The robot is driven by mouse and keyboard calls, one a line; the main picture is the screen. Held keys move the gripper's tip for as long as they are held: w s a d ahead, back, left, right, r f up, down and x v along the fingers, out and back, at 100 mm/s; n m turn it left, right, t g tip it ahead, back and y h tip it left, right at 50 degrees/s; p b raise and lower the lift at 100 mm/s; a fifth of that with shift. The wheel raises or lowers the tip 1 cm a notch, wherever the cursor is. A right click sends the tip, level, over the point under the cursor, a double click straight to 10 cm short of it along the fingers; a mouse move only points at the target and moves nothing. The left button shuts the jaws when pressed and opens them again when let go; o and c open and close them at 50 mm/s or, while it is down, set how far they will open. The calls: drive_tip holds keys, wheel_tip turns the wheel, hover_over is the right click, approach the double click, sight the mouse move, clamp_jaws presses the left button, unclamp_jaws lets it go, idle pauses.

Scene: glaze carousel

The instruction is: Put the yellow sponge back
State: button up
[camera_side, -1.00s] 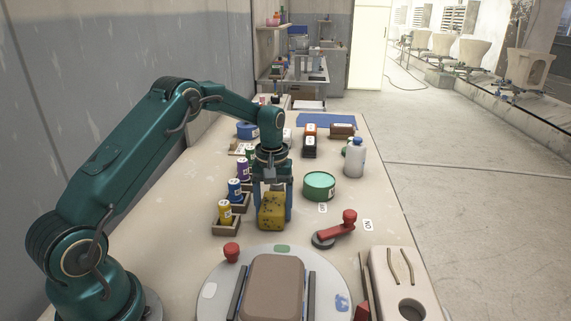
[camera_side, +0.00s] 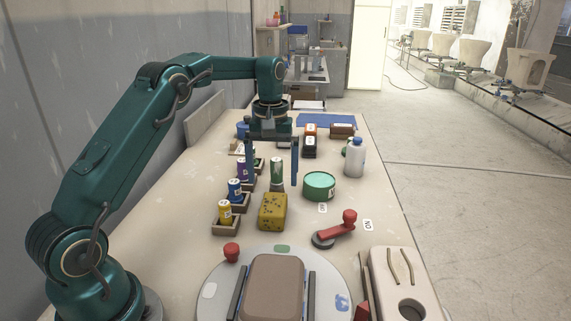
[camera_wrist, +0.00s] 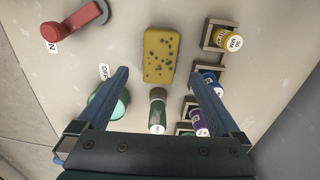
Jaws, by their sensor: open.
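The yellow sponge (camera_side: 272,212), speckled with dark spots, rests on the table between the yellow bottle in its small tray and the red lever. In the wrist view the sponge (camera_wrist: 161,55) lies ahead of my gripper, beyond the fingertips. My gripper (camera_side: 272,184) is raised above the table behind the sponge, with its blue fingers spread wide. In the wrist view my gripper (camera_wrist: 160,74) is open and holds nothing. A dark green bottle (camera_side: 277,172) stands on the table behind the sponge and below my gripper; it also shows in the wrist view (camera_wrist: 157,112).
Yellow (camera_side: 225,211), blue (camera_side: 235,190) and purple (camera_side: 242,168) bottles stand in small trays at left. A green tub (camera_side: 319,186), a white spray bottle (camera_side: 355,160) and a red lever (camera_side: 343,226) are at right. The turntable (camera_side: 212,301) with a brown block is in front.

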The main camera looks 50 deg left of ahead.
drive_tip(key=s+d+r+m+t, duration=0.3)
drive_tip(key=s+d+r+m, duration=0.1)
drive_tip(key=s+d+r, duration=0.5)
drive_tip(key=s+d+f+m+t, duration=0.1)
drive_tip(key=s+d+m, duration=0.1)
drive_tip(key=s, duration=0.3)
drive_tip(key=s+d+f+m+t, duration=0.1)
drive_tip(key=s+d+f+m, duration=0.1)
drive_tip(key=s, duration=0.4)
drive_tip(key=shift+s+m+t, duration=0.25)
drive_tip(key=shift+m+t, duration=0.05)
drive_tip(key=shift+m, duration=0.2)
